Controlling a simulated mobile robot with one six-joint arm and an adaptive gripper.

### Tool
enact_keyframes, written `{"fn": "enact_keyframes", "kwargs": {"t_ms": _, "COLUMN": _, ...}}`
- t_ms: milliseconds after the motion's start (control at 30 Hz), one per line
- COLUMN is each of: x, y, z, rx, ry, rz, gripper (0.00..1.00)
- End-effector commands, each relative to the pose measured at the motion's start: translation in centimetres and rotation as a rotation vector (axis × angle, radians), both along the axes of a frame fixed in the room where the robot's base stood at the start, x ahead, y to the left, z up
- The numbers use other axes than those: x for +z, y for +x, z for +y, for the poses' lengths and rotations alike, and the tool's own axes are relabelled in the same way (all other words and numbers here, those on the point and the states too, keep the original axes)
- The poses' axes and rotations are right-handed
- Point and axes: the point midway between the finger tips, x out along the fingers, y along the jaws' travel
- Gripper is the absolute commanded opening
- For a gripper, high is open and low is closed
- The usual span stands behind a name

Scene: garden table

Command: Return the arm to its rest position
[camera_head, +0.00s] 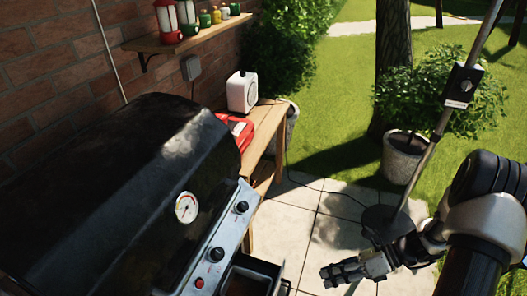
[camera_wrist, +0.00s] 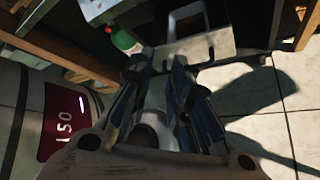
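My gripper (camera_head: 343,273) is at the lower right of the head view, at the end of my arm. It points left, over the pale paving and to the right of the grill's front. No object shows clearly between its fingers. In the wrist view the gripper (camera_wrist: 160,68) fills the middle, dark and in shadow. Its fingers look slightly apart at the tips, but I cannot tell whether they are open or shut. My arm is bent at the right edge of the head view, and part of it is cut off.
A black grill (camera_head: 110,190) with its lid down fills the left. A wooden side table (camera_head: 262,140) holds a white box (camera_head: 242,92). A lamp pole (camera_head: 436,130) rises close behind my arm. A potted bush (camera_head: 405,157) stands beyond. A green bottle (camera_wrist: 124,40) shows past my gripper.

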Motion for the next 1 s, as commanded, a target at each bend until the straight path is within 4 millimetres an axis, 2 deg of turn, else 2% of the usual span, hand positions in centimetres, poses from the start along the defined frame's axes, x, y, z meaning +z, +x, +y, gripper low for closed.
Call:
{"fn": "enact_keyframes", "kwargs": {"t_ms": 33, "x": 2.3, "y": 0.2, "z": 0.3, "rx": 0.086, "ry": -0.049, "rz": -0.079, "gripper": 0.18}}
{"fn": "enact_keyframes", "kwargs": {"t_ms": 200, "x": 8.6, "y": -0.5, "z": 1.5, "rx": 0.385, "ry": -0.196, "rz": -0.331, "gripper": 0.18}}
{"fn": "enact_keyframes", "kwargs": {"t_ms": 500, "x": 17.9, "y": -3.8, "z": 3.9, "rx": 0.94, "ry": -0.426, "rz": -0.756, "gripper": 0.18}}
{"fn": "enact_keyframes", "kwargs": {"t_ms": 800, "x": 24.5, "y": -8.5, "z": 5.2, "rx": 1.513, "ry": -0.646, "rz": -1.137, "gripper": 0.18}}
{"fn": "enact_keyframes", "kwargs": {"t_ms": 1000, "x": 27.2, "y": -11.3, "z": 5.3, "rx": 1.866, "ry": -0.79, "rz": -1.333, "gripper": 0.18}}
